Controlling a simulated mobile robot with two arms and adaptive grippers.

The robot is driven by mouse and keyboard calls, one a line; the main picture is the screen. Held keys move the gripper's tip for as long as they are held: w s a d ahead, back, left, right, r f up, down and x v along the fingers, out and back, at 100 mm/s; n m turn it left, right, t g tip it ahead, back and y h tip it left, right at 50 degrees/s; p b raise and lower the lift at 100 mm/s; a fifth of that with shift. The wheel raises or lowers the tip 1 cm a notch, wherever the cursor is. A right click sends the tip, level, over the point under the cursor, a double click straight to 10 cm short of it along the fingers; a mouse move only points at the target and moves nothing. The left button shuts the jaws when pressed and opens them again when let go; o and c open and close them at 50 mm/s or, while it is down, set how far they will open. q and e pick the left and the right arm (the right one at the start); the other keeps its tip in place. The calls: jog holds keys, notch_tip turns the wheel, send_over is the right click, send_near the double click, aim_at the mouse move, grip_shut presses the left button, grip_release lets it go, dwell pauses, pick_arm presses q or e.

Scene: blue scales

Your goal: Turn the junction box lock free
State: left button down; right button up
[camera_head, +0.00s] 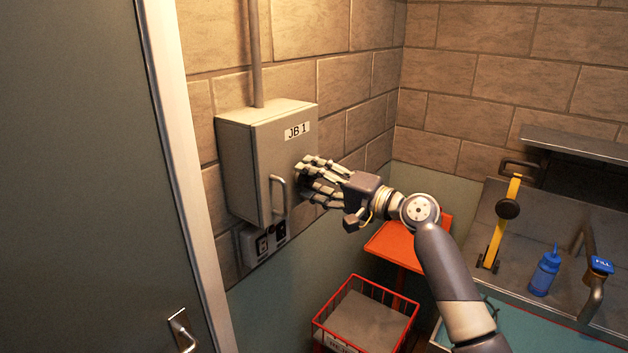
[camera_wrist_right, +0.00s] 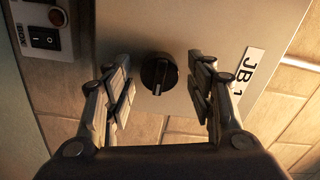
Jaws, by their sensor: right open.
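The junction box (camera_head: 270,160) is a grey metal cabinet on the brick wall, labelled JB 1, with a bar handle on its closed door. Its lock, a round black knob (camera_wrist_right: 159,73) with a light mark on its ridge, shows in the right wrist view. My right gripper (camera_head: 311,180) is at the right side of the door. In the right wrist view its open fingers (camera_wrist_right: 160,92) stand on either side of the knob, apart from it. My left gripper is not in view.
A switch box (camera_head: 262,243) sits below the cabinet. A grey door with a white frame (camera_head: 180,150) is at the left. A red wire basket (camera_head: 366,318), an orange-red stand (camera_head: 393,245) and a bench with a blue bottle (camera_head: 545,270) are to the right.

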jog(key=v, duration=1.2)
jog(key=d+f+m+h+b, duration=0.1)
jog(key=d+f+h, duration=0.2)
jog(key=f, duration=1.1)
jog(key=d+f+m+h+b, duration=0.1)
jog(key=d+f+h, duration=0.2)
jog(key=f, duration=1.2)
jog(key=d+f+m+h+b, duration=0.1)
jog(key=d+f+h+b, duration=0.15)
jog(key=f, duration=1.15)
jog(key=s+d+f+n+g+h+b, duration=0.1)
jog(key=s+d+f+g+h, duration=0.1)
jog(key=s+f, duration=0.7)
jog(key=s+d+f+n+g+h, duration=0.15)
jog(key=s+f, duration=0.35)
jog(key=f, duration=0.8)
jog(key=s+d+f+n+g+h+b, duration=0.1)
jog(key=s+d+f+n+g+b, duration=0.15)
jog(key=s+f, duration=1.1)
jog(key=s+f+n+g, duration=0.1)
jog(key=s+f, duration=0.3)
jog(key=s, duration=1)
jog(key=s+f+n+g+h+b, duration=0.1)
jog(key=s+f+n, duration=0.3)
jog(key=s, duration=1.1)
jog(key=shift+s+a+f+g+h, duration=0.2)
jog(key=shift+a+f+g+h, duration=0.15)
jog(key=shift+f+g, duration=0.45)
